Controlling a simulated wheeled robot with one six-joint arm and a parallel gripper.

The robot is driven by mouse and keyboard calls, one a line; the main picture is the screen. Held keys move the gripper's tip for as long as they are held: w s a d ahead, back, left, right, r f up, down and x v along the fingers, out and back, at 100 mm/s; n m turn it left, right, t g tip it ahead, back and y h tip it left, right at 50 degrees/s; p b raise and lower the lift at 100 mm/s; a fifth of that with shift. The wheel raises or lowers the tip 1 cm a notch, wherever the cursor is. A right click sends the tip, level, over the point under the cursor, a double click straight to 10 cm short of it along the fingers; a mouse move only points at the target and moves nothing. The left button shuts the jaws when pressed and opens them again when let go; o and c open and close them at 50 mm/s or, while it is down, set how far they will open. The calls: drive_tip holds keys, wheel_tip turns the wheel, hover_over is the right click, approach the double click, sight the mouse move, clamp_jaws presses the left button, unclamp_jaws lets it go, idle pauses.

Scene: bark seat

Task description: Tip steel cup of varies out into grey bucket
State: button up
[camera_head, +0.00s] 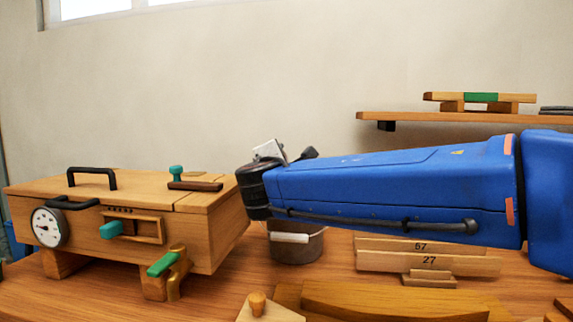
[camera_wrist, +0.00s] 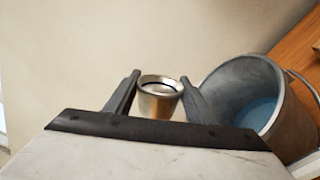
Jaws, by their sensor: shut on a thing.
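In the wrist view my gripper (camera_wrist: 160,78) is shut on a small steel cup (camera_wrist: 158,104), one dark finger on each side. The cup's round rim shows; I cannot make out what is inside. The grey bucket (camera_wrist: 228,80) is to the right of the cup in that view, apart from it, with blue at its bottom. The bucket leans in this picture, and the cup does not line up with it. In the head view the bucket (camera_head: 295,248) stands on the table, its top hidden by my blue arm. The cup and fingertips cannot be made out there.
A wooden box (camera_head: 120,215) with a gauge, black handles and green knobs stands left of the bucket. Numbered wooden blocks (camera_head: 428,260) lie to its right. Wooden pieces (camera_head: 395,300) lie in front. A wall shelf (camera_head: 465,117) is at the back right.

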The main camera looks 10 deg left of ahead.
drive_tip(key=n, duration=0.2)
drive_tip(key=a+n, duration=0.1)
drive_tip(key=n, duration=0.1)
drive_tip(key=a+r+n, duration=0.1)
drive_tip(key=n, duration=0.1)
drive_tip(key=shift+s, duration=0.1)
drive_tip(key=n, duration=0.4)
drive_tip(key=shift+r, duration=0.4)
drive_tip(key=shift+r+n, duration=0.25)
drive_tip(key=shift+n, duration=1.35)
